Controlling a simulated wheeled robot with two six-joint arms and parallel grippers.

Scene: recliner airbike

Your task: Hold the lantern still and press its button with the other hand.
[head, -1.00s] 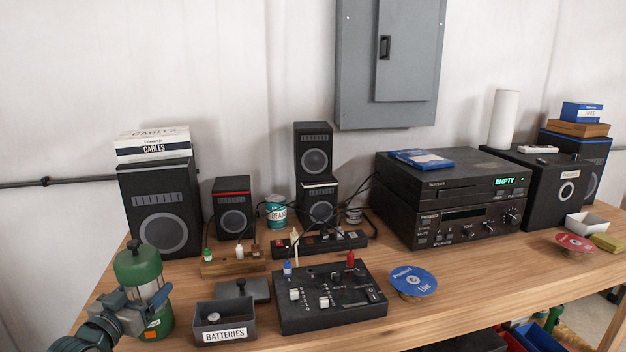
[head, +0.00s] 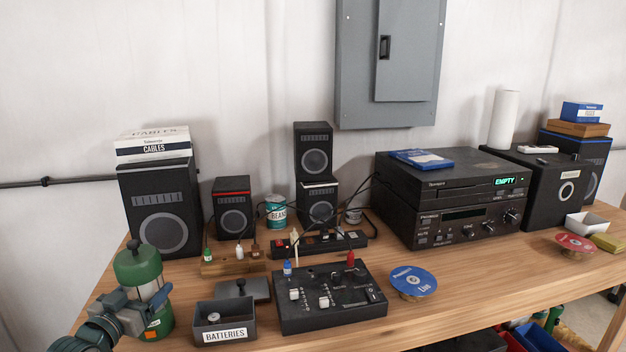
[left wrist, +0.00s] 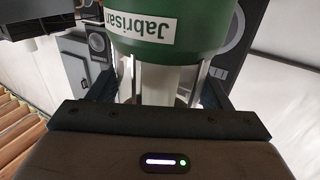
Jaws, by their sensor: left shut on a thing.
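The green lantern (head: 138,268) stands upright at the near left of the bench, with a green cap, a pale clear middle and a green base carrying an orange label. My left gripper (head: 140,300) is shut on the lantern around its middle. In the left wrist view the lantern (left wrist: 175,30) fills the top centre, with a "Jabrisan" label on the green part. The gripper's fingers (left wrist: 165,85) lie on either side of the pale middle. My right gripper is not in view.
A batteries box (head: 225,322) stands just right of the lantern, with a black mixer (head: 330,310) beyond it. A large speaker (head: 160,215) is behind the lantern. Bare bench (head: 470,300) lies to the right of the blue disc (head: 414,280).

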